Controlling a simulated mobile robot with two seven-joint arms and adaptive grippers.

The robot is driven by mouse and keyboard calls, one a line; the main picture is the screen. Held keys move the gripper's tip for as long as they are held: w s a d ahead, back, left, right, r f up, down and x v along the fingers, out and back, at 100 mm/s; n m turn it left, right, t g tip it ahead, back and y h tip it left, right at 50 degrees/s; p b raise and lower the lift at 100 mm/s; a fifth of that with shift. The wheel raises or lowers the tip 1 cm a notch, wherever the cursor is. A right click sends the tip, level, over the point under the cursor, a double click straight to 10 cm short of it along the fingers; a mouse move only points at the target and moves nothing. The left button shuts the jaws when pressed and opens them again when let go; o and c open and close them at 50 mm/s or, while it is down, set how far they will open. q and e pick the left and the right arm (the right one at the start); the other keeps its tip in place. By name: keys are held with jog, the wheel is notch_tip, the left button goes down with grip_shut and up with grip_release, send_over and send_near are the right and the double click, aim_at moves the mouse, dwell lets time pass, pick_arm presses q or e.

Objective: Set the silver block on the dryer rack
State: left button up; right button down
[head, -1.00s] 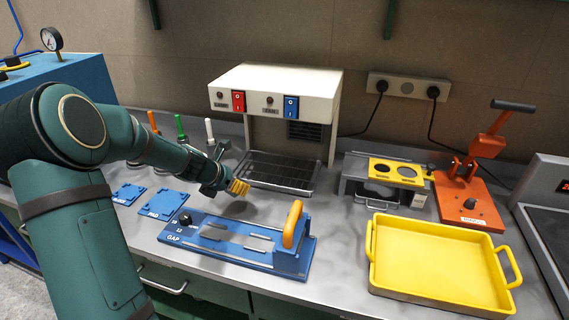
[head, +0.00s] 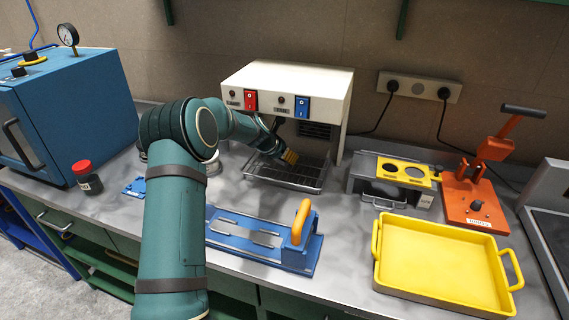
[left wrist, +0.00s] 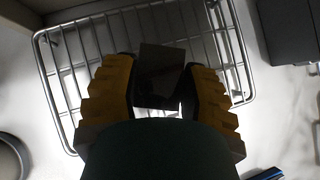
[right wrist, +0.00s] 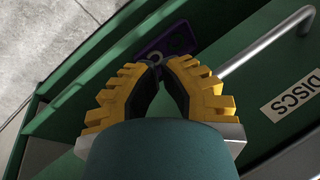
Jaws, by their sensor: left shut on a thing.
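The dryer rack (head: 290,178) is a dark wire grid under the white dryer housing (head: 287,90). In the left wrist view its wire bars (left wrist: 82,65) show behind my gripper. My left gripper (head: 286,158) is over the rack in the head view. In the left wrist view its yellow-padded fingers (left wrist: 162,85) are shut on a dark, square-faced block (left wrist: 162,62), the silver block in shade. It appears to be above the rack; whether it touches the wires cannot be told. My right gripper (right wrist: 161,62) is shut with its fingertips together, low by the green drawers.
The blue gap fixture (head: 262,240) with an orange handle stands in front of the rack. A yellow tray (head: 440,289), an orange press (head: 475,195) and a yellow-topped stand (head: 404,170) are to the right. A red-capped bottle (head: 87,178) stands left. A drawer labelled DISCS (right wrist: 292,95) is near my right gripper.

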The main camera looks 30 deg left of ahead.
aim_at(285, 169)
pick_arm(q)
jog(key=shift+f+b, duration=0.4)
jog(key=shift+f, duration=1.25)
jog(key=o, duration=1.2)
jog(key=shift+f, duration=0.15)
jog(key=shift+o, duration=0.2)
jog(key=shift+s+r, duration=0.1)
jog(key=shift+r, duration=0.15)
jog(key=p+v, duration=0.1)
jog(key=v, duration=0.5)
jog(key=shift+s+a+r, duration=0.1)
jog(key=shift+s+r, duration=0.15)
jog(key=shift+s, duration=0.1)
jog(key=shift+s+r, duration=0.15)
jog(key=shift+s, duration=0.05)
